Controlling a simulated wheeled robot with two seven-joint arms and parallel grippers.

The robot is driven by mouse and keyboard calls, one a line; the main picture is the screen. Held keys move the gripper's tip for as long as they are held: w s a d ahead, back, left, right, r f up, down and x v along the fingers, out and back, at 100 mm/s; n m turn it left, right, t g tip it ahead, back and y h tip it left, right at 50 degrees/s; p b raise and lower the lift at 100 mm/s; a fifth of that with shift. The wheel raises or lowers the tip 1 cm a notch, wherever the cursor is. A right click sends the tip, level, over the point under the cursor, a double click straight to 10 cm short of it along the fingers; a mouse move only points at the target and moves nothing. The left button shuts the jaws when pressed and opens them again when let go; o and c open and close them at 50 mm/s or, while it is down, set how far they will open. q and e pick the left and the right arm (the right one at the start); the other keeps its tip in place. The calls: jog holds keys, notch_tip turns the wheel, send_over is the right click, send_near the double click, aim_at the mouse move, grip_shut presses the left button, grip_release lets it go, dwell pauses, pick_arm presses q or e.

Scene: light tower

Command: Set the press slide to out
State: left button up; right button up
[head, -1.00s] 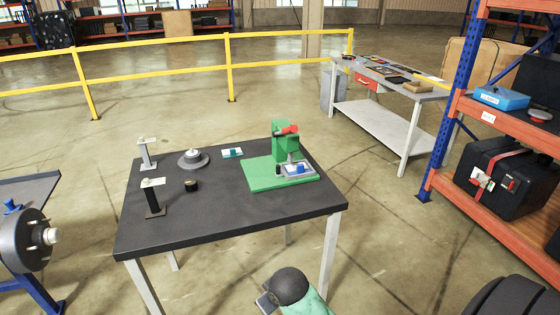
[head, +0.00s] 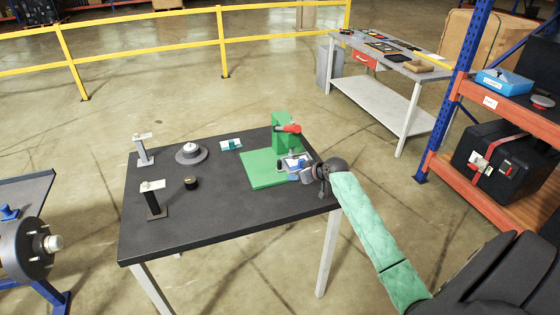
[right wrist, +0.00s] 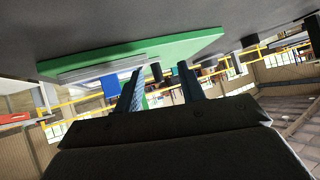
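The green press (head: 286,135) with a red lever (head: 287,129) stands on a green base plate (head: 262,172) at the table's right side. Its grey slide plate (head: 287,162), with a blue block (head: 294,177) at the front, lies at the press's foot. My right gripper (head: 306,174) is just right of the slide, over the table's edge. In the right wrist view, the two fingers (right wrist: 160,85) are apart. The base plate (right wrist: 150,50) is above them in the picture, and a blue piece (right wrist: 109,87) shows left of the left finger. I cannot tell whether anything is touched. My left gripper is out of view.
The dark table (head: 225,225) also bears two stands (head: 153,200), (head: 143,152), a round grey part (head: 191,153), a small black cylinder (head: 191,183) and a small white-and-teal piece (head: 231,145). An orange-and-blue rack (head: 445,125) stands right. The table's front middle is clear.

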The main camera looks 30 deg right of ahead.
aim_at(282, 170)
jog(key=shift+w+d+f+t+y, duration=0.1)
jog(key=shift+w+d+t+y, duration=0.15)
jog(key=shift+w, duration=0.25)
jog(key=shift+w+d+f+t+y, duration=0.1)
jog(key=shift+w+d+t, duration=0.05)
jog(key=shift+w+t, duration=0.25)
jog(key=shift+w+d+r+n+t, duration=0.1)
jog(key=shift+w+r+n+t, duration=0.05)
jog(key=shift+w+r+t, duration=0.3)
jog(key=shift+w+d+r+n+t, duration=0.1)
jog(key=shift+w+r+n+t, duration=0.1)
jog(key=shift+r, duration=0.5)
jog(key=shift+n, duration=0.25)
jog(key=p+x, duration=0.3)
jog(key=x, duration=0.3)
jog(key=shift+w, duration=0.15)
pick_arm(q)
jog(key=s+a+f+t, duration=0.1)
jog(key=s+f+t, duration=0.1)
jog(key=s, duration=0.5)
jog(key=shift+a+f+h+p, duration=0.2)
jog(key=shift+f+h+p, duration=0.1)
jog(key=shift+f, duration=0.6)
pick_arm(e)
jog(key=shift+x, duration=0.8)
jog(key=shift+f, duration=0.15)
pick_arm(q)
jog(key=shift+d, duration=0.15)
pick_arm(e)
grip_shut()
